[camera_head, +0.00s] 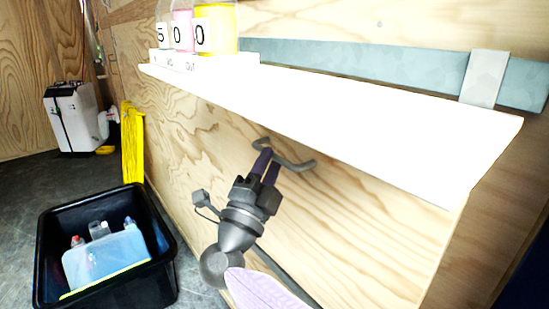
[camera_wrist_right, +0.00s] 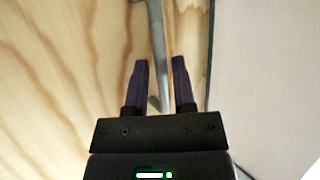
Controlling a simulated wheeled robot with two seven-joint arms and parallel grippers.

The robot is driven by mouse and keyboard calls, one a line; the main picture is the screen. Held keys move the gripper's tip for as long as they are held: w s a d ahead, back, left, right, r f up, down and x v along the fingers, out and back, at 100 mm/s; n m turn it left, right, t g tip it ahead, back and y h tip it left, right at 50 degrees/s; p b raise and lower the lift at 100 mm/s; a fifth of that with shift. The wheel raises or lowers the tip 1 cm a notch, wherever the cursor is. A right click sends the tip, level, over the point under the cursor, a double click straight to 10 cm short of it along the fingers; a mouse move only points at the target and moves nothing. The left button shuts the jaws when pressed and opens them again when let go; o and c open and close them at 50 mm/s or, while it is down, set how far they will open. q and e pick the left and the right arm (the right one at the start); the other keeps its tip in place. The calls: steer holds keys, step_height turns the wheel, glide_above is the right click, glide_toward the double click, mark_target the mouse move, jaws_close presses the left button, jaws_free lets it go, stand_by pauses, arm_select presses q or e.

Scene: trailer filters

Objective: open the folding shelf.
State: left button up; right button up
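A plywood panel (camera_head: 360,215) hangs below a white ledge (camera_head: 350,105); I take the panel to be the folding shelf, though I cannot tell for certain. A grey bent bar handle (camera_head: 300,165) is fixed to the wood under the ledge. My right gripper (camera_head: 267,162) reaches up to the handle's left part. In the right wrist view the handle (camera_wrist_right: 157,35) runs between the two purple fingers (camera_wrist_right: 160,66), which stand apart with small gaps beside the bar. Contact cannot be made out. My left gripper is not in view.
Labelled containers, one yellow (camera_head: 223,28) and one pink (camera_head: 181,30), stand on the ledge at the left. A black bin (camera_head: 160,240) holding a bluish container (camera_head: 105,258) is on the floor at lower left. A yellow folded sign (camera_head: 132,140) and a white machine (camera_head: 72,118) are behind.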

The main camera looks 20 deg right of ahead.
steer(key=shift+x, duration=1.05)
jaws_close()
stand_by(0.5)
